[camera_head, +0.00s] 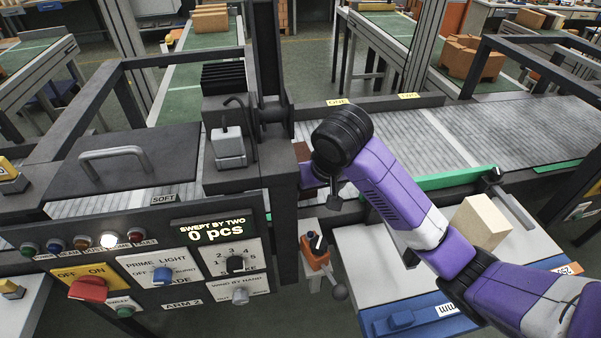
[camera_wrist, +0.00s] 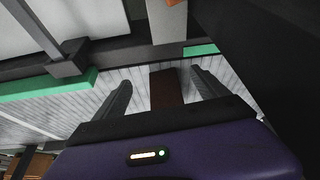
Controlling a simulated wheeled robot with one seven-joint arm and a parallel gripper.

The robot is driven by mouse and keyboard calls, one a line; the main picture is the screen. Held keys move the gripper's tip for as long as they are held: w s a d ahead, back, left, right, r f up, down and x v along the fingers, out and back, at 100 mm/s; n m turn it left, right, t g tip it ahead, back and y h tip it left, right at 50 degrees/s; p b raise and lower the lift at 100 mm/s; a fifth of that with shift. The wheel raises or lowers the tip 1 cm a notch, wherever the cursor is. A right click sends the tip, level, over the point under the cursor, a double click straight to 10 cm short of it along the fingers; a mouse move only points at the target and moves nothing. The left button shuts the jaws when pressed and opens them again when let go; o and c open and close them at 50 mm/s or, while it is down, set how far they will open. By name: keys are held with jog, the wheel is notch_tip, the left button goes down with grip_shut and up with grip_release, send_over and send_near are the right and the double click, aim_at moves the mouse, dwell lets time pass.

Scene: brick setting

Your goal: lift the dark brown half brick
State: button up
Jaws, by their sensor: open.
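The dark brown half brick (camera_wrist: 166,88) lies on the pale slatted conveyor (camera_wrist: 140,88) in the wrist view. It sits between the two dark fingers of my gripper (camera_wrist: 164,84), with a visible gap on each side. Its near end is hidden behind the gripper body. In the head view, a small dark brown patch (camera_head: 302,151) shows beside the machine housing, largely covered by my arm. My gripper is open; its fingers are mostly hidden in the head view. I cannot tell how high the fingertips are above the belt.
A black machine housing (camera_head: 232,130) stands close left of my gripper, above a control panel (camera_head: 215,262). A green rail (camera_head: 452,178) edges the conveyor's near side. A beige block (camera_head: 482,222) stands on the front right table. The belt (camera_head: 520,125) at right is clear.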

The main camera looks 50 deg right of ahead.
aim_at(301, 155)
jog(key=w+d, duration=0.1)
jog(key=w, duration=0.1)
jog(key=w+d+p, duration=0.1)
jog(key=w+d, duration=0.1)
jog(key=w, duration=0.1)
jog(key=w+d, duration=0.1)
jog(key=w, duration=0.2)
jog(key=shift+d+r, duration=0.1)
jog(key=shift+d, duration=0.15)
jog(key=w, duration=0.1)
jog(key=w+d, duration=0.1)
jog(key=w+p, duration=0.1)
jog(key=shift+d, duration=0.3)
jog(key=shift+p+x, duration=0.35)
jog(key=shift+x, duration=0.75)
jog(key=shift+w+f, duration=0.15)
jog(key=shift+f, duration=0.3)
jog(key=shift+f, duration=0.25)
jog(key=shift+r, duration=0.1)
grip_shut()
